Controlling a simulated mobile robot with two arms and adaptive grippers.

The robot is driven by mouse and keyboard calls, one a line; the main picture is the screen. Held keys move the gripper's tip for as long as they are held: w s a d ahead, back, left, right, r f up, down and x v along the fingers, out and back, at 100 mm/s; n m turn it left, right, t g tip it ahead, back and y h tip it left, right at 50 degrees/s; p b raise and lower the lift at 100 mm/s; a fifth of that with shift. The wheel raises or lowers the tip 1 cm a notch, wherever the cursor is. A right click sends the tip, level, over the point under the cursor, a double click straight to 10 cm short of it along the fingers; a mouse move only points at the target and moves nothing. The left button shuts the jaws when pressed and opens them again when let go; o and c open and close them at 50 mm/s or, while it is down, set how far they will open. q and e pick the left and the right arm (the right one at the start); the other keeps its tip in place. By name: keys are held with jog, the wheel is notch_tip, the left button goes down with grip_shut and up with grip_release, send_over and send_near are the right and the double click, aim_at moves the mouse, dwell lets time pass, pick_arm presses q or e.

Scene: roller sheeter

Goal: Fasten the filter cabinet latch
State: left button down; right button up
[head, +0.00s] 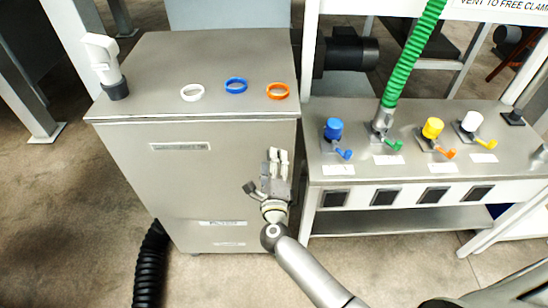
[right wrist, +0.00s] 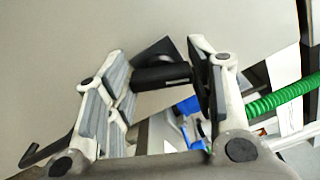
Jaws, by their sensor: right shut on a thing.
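The filter cabinet (head: 190,130) is a grey metal box in the left half of the head view. My right gripper (head: 277,158) is at the right side of its front face, fingers pointing up. In the right wrist view the gripper (right wrist: 160,75) has a black cylindrical latch handle (right wrist: 160,78) between its finger pads, shut on it. A black plate (right wrist: 152,52) shows behind the handle, against the grey panel. The latch is mostly hidden by the gripper in the head view. My left gripper is in neither view.
White (head: 192,92), blue (head: 236,86) and orange (head: 277,91) rings lie on the cabinet top, with a white fitting (head: 104,60) at its left. A bench (head: 400,165) with coloured-capped ports and a green hose (head: 410,55) stands close at right. A black hose (head: 150,265) runs along the floor.

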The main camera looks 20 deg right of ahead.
jog(key=shift+a+f+n+p, duration=0.1)
jog(key=shift+n+p, duration=1.1)
jog(key=shift+n, duration=1.1)
jog(key=o, duration=1)
jog(key=v, duration=1.2)
